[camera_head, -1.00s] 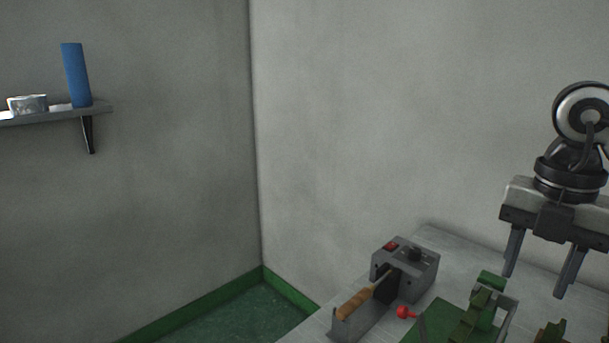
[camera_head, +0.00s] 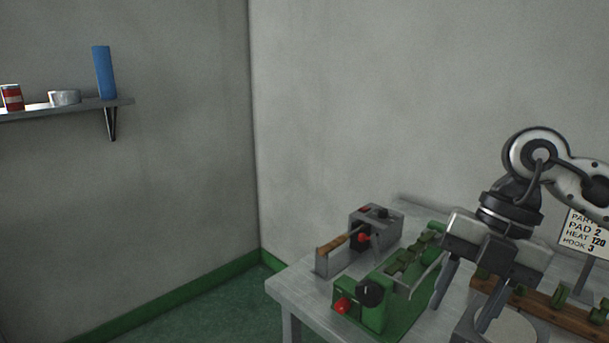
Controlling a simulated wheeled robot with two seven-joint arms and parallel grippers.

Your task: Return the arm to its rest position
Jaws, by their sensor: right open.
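My right gripper (camera_head: 464,306) hangs from my right arm at the right of the head view, above the metal table (camera_head: 289,291). Its two fingers point down and stand apart, with nothing seen between them. The fingers overlap a round-topped grey device (camera_head: 508,326) in the picture; I cannot tell the height between them. My left gripper is not in view.
A green machine (camera_head: 372,306) with a black knob and a grey box (camera_head: 378,218) with a wooden-handled tool (camera_head: 332,245) stand left of the gripper. A brown rack (camera_head: 555,314) and a sign (camera_head: 583,235) are right. A wall shelf (camera_head: 118,102) holds a blue cylinder (camera_head: 104,72).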

